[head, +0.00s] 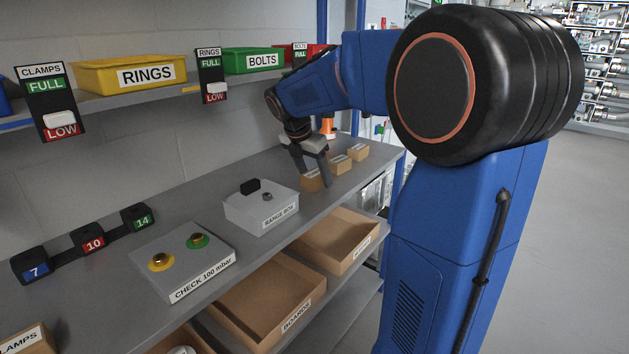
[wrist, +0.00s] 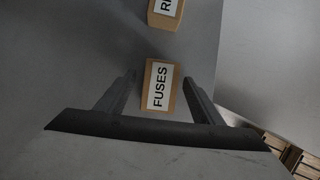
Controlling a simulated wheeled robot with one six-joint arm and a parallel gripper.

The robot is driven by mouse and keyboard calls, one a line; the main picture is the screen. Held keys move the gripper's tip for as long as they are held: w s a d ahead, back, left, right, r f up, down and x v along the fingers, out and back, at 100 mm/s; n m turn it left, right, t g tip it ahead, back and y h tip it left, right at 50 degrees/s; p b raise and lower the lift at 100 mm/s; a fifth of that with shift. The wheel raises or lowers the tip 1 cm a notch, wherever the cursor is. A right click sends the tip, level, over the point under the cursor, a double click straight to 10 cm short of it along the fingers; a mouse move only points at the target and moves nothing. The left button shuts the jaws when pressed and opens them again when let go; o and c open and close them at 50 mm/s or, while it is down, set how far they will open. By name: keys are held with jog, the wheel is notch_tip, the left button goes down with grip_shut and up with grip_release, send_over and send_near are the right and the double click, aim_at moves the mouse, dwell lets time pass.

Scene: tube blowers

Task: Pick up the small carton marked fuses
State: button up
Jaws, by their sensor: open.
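The small carton marked FUSES (wrist: 160,88) is brown with a white label and stands on the grey bench top. In the wrist view it shows between the two fingers of my gripper (wrist: 159,80), with a gap on each side. My gripper is open and holds nothing. In the head view my gripper (head: 312,172) points down at the nearest of the small cartons (head: 312,182), whose label is not readable there. How far down the fingers reach beside the carton is hard to tell.
The RANGE BOX (head: 262,212) stands nearer, left of my gripper. A shelf with a yellow RINGS bin (head: 130,72) runs above the bench.

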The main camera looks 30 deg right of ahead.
aim_at(315, 173)
jog(key=c, duration=1.2)
jog(key=shift+r, duration=0.1)
notch_tip(315, 173, up, 10)
jog(key=shift+f, duration=0.15)
jog(key=shift+s, duration=0.1)
